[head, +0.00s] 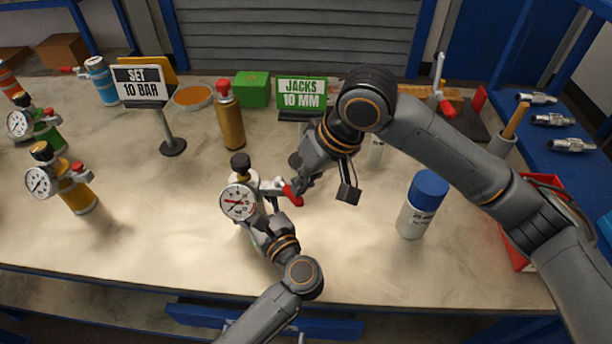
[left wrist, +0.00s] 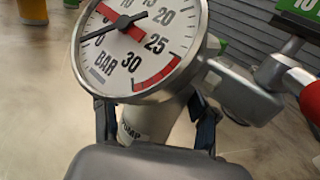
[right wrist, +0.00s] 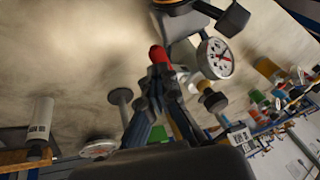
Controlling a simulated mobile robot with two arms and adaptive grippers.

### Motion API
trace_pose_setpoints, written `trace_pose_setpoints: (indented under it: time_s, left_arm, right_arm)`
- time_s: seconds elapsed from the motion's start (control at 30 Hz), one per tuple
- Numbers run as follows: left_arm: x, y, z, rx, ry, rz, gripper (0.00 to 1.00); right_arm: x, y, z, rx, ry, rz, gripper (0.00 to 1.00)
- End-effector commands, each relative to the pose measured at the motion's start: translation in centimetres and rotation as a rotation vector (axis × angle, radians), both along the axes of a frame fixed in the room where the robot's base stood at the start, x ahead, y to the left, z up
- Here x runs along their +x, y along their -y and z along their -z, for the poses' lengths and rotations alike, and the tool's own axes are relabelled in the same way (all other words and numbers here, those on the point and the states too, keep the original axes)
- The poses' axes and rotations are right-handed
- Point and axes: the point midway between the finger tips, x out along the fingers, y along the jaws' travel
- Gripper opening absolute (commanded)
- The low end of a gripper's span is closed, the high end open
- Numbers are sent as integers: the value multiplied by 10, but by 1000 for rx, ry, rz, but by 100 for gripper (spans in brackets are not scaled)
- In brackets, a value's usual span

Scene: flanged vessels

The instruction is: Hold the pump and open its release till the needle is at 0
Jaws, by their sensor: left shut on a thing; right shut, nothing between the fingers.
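The pump is a pale body with a round white gauge (head: 239,202), a black knob on top and a red release lever (head: 292,195) at its right side. My left gripper (head: 262,225) is shut around the pump body, which also shows between its fingers in the left wrist view (left wrist: 148,122). The black needle on the gauge (left wrist: 140,45) points a little above 0, below 10. My right gripper (head: 300,184) is shut and empty, its fingertips right at the red lever (right wrist: 158,55); whether they touch it I cannot tell.
Behind are a "SET 10 BAR" sign (head: 139,86), a brass bottle (head: 230,118) and a "JACKS 10 MM" sign (head: 302,93). A blue-capped can (head: 422,205) stands to the right. Other gauged pumps (head: 62,182) stand at the left. The table front is clear.

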Motion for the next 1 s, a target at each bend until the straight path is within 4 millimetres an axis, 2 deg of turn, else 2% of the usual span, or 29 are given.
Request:
trace_pose_setpoints:
  time_s: [0.13,1.0]
  left_arm:
    - [0,0,0,-1,1,1,8]
    - [0,1,0,-2,1,1,8]
  right_arm:
    - [-6,-5,1,1,-2,58,0]
    - [-19,-20,2,-2,-6,58,0]
